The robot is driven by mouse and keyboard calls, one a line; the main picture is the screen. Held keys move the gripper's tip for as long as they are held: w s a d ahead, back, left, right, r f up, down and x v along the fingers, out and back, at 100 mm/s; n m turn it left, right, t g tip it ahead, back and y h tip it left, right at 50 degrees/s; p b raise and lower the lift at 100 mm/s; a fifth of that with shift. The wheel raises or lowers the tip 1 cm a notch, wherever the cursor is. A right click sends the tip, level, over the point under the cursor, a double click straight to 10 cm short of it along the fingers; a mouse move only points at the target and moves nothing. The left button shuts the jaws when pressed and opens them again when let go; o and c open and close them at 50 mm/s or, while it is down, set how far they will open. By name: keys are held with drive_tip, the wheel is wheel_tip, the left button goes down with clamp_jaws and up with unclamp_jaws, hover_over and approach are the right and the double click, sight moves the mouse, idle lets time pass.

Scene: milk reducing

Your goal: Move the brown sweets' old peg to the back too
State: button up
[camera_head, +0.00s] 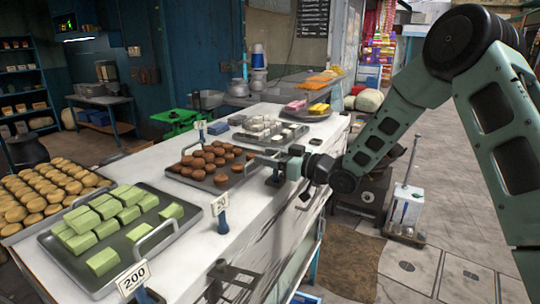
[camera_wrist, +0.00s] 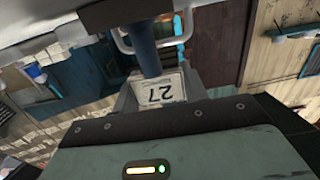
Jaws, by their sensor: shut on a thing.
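My gripper (camera_head: 276,160) is shut at the right end of the brown sweets' tray (camera_head: 178,176), above the counter edge. In the wrist view my gripper (camera_wrist: 155,84) is shut on a blue peg (camera_wrist: 147,48) with a white card (camera_wrist: 160,92) that reads 27, shown upside down. In the head view the held peg is small and mostly merged with the gripper, so whether its foot touches the counter is unclear. Brown sweets (camera_head: 208,163) lie on the tray. Another card peg (camera_head: 200,130) stands behind that tray, toward the back.
A peg (camera_head: 221,215) with a card stands in front of the brown sweets' tray. Another card reads 200 (camera_head: 133,278) by the green sweets' tray (camera_head: 75,268). Trays of pale sweets (camera_head: 268,131) and coloured sweets (camera_head: 305,112) lie beyond. Bare counter (camera_head: 262,205) shows at the front.

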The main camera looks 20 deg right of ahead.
drive_tip(key=shift+f+b, duration=0.2)
drive_tip(key=shift+b, duration=0.1)
drive_tip(key=o, duration=1)
drive_tip(key=shift+r, duration=0.1)
drive_tip(key=shift+s+d, duration=0.1)
drive_tip(key=shift+d, duration=0.05)
drive_tip(key=b+v, duration=0.3)
drive_tip(key=v, duration=0.5)
drive_tip(key=b+v, duration=0.2)
drive_tip(key=v, duration=0.7)
drive_tip(key=shift+s+r+b, duration=0.2)
drive_tip(key=shift+r+b, duration=0.05)
drive_tip(key=shift+b, duration=0.15)
